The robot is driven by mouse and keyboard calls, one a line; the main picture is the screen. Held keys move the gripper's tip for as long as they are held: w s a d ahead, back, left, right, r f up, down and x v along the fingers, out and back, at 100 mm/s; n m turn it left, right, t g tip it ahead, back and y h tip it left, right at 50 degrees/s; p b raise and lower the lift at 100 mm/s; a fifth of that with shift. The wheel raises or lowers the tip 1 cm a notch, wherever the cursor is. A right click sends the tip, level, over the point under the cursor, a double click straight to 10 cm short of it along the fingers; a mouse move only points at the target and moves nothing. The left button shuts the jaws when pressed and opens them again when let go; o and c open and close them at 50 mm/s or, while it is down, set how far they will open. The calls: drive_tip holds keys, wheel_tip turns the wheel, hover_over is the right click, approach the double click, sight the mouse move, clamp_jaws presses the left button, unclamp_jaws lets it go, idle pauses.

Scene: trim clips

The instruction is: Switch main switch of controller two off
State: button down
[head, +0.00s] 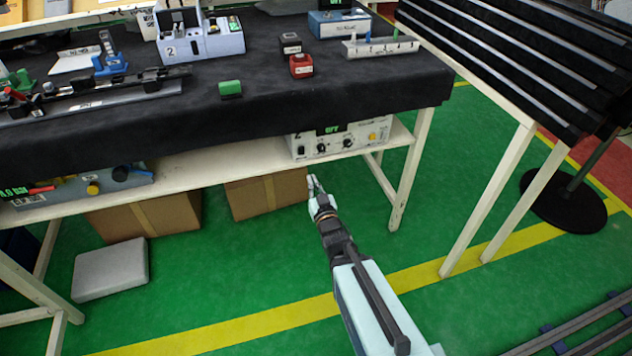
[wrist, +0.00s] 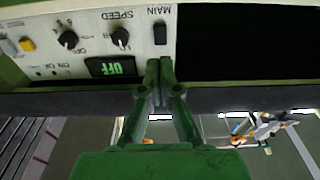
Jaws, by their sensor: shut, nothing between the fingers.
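Controller two (head: 338,141) is a pale box on the shelf under the black-covered table. Its panel (wrist: 85,40) appears upside down in the wrist view. The black main switch (wrist: 160,33) sits beside the MAIN label. The green display (wrist: 111,67) reads OFF; it also shows lit in the head view. My gripper (head: 313,184) is below and in front of the controller in the head view. In the wrist view its closed fingertips (wrist: 160,64) point towards the main switch, apart from it in the picture. The fingers are empty. Which way the switch is tipped is too small to tell.
The panel also carries black knobs (wrist: 68,39) and a yellow button (wrist: 27,44). The shelf edge (head: 240,167) runs below the controller. A table leg (head: 410,170) stands to the right, and cardboard boxes (head: 265,195) stand below. Green floor around my arm is clear.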

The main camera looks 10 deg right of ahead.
drive_tip(key=shift+s+d+f+p, duration=0.1)
drive_tip(key=shift+s+p, duration=1.5)
drive_tip(key=shift+p, duration=0.3)
drive_tip(key=s+d+f+g+h, duration=0.1)
drive_tip(key=s+f+g, duration=0.1)
drive_tip(key=f+g, duration=0.35)
drive_tip(key=s+d+f+g+h, duration=0.1)
drive_tip(key=s+f+g, duration=0.2)
drive_tip(key=f, duration=0.6)
drive_tip(key=s+f+g+p, duration=0.3)
drive_tip(key=s+f+g, duration=0.4)
drive_tip(key=s, duration=0.4)
drive_tip(key=s+a+r+g+y+p, duration=0.1)
drive_tip(key=s+a+g+p, duration=0.2)
drive_tip(key=s, duration=2.5)
drive_tip(key=g+p, duration=0.5)
drive_tip(key=g, duration=0.2)
drive_tip(key=shift+r+m, duration=0.3)
drive_tip(key=shift+r, duration=0.05)
